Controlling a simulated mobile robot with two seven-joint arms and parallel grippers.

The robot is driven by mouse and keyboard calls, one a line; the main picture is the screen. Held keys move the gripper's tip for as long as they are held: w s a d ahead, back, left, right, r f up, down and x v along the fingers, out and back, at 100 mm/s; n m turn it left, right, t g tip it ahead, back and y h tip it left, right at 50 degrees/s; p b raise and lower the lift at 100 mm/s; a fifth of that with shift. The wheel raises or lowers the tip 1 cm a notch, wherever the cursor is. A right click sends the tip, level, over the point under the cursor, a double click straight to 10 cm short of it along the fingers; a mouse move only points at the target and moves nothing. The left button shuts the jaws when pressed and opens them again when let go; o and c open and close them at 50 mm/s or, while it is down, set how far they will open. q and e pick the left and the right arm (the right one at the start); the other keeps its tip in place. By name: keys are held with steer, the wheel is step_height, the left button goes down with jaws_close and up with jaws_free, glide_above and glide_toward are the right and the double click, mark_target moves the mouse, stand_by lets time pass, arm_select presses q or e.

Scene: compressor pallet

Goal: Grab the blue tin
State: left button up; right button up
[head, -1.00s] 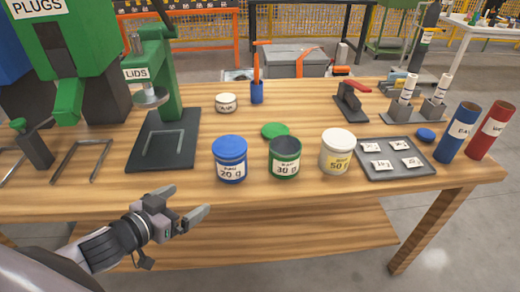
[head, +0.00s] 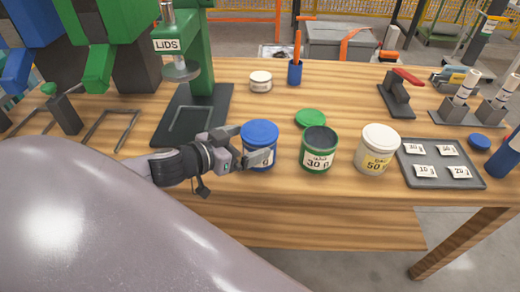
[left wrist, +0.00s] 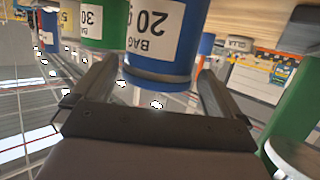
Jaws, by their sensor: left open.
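The blue tin (head: 259,135) with a blue lid and white label stands upright on the wooden table. My left gripper (head: 254,144) is open at its left side. One finger crosses in front of the label and hides part of it; the other is at the tin's back left. In the left wrist view the tin (left wrist: 165,35) appears upside down between the two open fingers (left wrist: 158,75), with its "20" label showing. A gap shows between the tin and the palm. Whether either finger touches the tin I cannot tell. My right gripper is not in view.
To the right stand a green open tin (head: 318,150) and a cream tin (head: 376,152). A green lid (head: 311,118) lies behind them. A grey tray (head: 474,176) with packets lies farther right. The green lid press (head: 202,60) stands behind left.

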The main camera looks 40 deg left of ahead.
arm_select(q)
steer(key=w+f, duration=0.1)
steer(key=w, duration=0.1)
steer(key=shift+w+d+f, duration=0.35)
steer(key=shift+x, duration=1)
steer(key=c, duration=0.7)
